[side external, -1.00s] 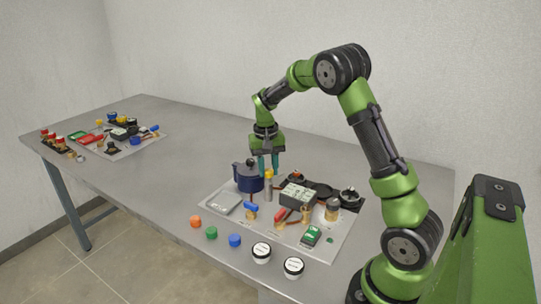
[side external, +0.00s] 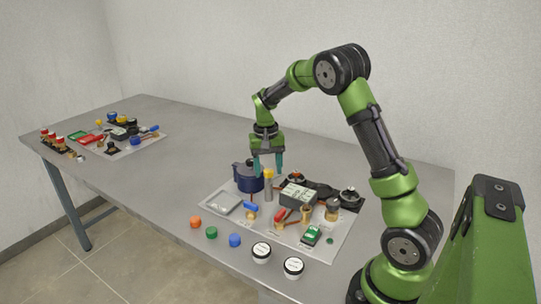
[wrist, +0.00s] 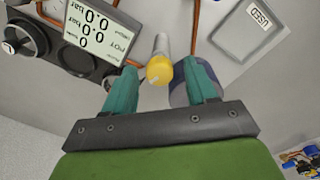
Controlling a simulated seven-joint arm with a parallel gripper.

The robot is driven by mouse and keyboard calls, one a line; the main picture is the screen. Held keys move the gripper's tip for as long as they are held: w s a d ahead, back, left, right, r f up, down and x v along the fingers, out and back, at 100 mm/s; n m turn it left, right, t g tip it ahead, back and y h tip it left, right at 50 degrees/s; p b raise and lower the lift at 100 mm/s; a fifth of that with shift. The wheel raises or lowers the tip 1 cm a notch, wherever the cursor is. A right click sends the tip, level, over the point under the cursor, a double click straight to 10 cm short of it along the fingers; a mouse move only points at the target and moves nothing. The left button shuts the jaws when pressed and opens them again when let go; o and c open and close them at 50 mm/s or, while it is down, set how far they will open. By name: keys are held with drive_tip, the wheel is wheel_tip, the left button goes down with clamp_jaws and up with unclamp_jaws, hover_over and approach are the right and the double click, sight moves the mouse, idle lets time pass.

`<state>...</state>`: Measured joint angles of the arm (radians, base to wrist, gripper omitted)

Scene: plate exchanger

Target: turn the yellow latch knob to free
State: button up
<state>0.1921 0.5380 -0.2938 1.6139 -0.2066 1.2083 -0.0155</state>
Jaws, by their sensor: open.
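The yellow latch knob (side external: 269,172) tops a short upright grey post on the near plate, beside a dark blue pot-like vessel (side external: 247,178). In the wrist view the yellow knob (wrist: 159,71) lies between and just beyond my fingertips, with a pale mark on its top. My gripper (side external: 268,170) points down over the knob, its teal fingers spread on either side. In the wrist view my gripper (wrist: 160,85) is open and holds nothing. The vessel (wrist: 190,85) is partly hidden behind the right-hand finger there. I cannot tell whether the fingers touch the knob.
A display box (wrist: 97,28) and black round fittings (wrist: 30,35) stand close on one side; a grey tray marked USED (wrist: 245,30) lies on the other. Coloured caps (side external: 212,233) and white-topped jars (side external: 261,252) line the front. The table's middle is clear.

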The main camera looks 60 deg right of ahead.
sight(266, 172)
wheel_tip(266, 172, up, 17)
drive_tip(key=shift+w+a, duration=0.25)
drive_tip(key=shift+w, duration=0.05)
drive_tip(key=shift+f, duration=0.1)
drive_tip(key=s+a+f+n+t+y, duration=0.2)
drive_tip(key=s+a+n+t, duration=0.3)
drive_tip(key=s+a, duration=1.3)
drive_tip(key=a+t, duration=0.2)
drive_tip(key=a, duration=0.1)
drive_tip(key=shift+a+n+t, duration=0.25)
drive_tip(key=shift+n+t, duration=0.05)
drive_tip(key=shift+f, duration=0.2)
drive_tip(key=shift+c, duration=0.2)
